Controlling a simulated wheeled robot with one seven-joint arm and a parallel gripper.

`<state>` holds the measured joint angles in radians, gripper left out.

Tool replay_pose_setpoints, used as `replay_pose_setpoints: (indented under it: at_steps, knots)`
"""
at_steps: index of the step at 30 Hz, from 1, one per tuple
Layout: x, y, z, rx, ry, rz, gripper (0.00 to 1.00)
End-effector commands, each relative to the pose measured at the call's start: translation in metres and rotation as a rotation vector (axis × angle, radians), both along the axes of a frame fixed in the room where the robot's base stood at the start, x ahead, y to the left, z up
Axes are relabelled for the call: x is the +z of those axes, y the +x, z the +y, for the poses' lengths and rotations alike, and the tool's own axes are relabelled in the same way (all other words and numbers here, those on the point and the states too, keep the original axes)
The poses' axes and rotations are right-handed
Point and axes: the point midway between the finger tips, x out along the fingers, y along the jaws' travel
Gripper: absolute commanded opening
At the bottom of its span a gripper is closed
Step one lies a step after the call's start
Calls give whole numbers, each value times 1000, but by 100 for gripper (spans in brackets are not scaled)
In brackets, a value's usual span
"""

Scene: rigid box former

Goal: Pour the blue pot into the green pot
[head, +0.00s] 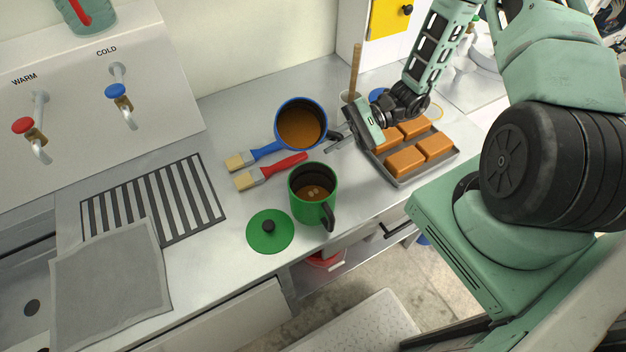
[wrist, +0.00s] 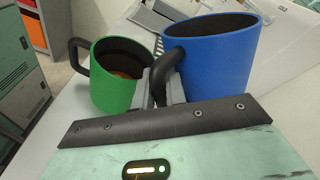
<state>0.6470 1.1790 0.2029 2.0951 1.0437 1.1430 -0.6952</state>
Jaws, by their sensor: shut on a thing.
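The blue pot (head: 277,117) holds brown liquid and is tilted a little toward the camera in the head view. My gripper (head: 338,141) is shut on its dark handle, to the pot's right. In the wrist view the blue pot (wrist: 215,62) fills the upper right, with my gripper (wrist: 160,90) closed around its black handle. The green pot (head: 313,181) stands upright on the counter, in front of and slightly right of the blue pot, with some brown liquid and lighter bits inside. It also shows in the wrist view (wrist: 113,88), left of the blue pot.
A green lid (head: 258,236) lies left of the green pot. A blue brush (head: 262,152) and a red brush (head: 280,169) lie left of the pots. A tray (head: 410,180) of orange-brown blocks sits to the right. A drain grate (head: 205,195) is at left.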

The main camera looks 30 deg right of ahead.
Motion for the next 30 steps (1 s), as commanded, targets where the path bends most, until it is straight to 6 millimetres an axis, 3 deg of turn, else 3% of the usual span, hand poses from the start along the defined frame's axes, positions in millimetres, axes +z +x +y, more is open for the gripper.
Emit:
replay_pose_setpoints:
  at_steps: [30]
  knots:
    - [1, -3, 0, -36, -5, -137, 0]
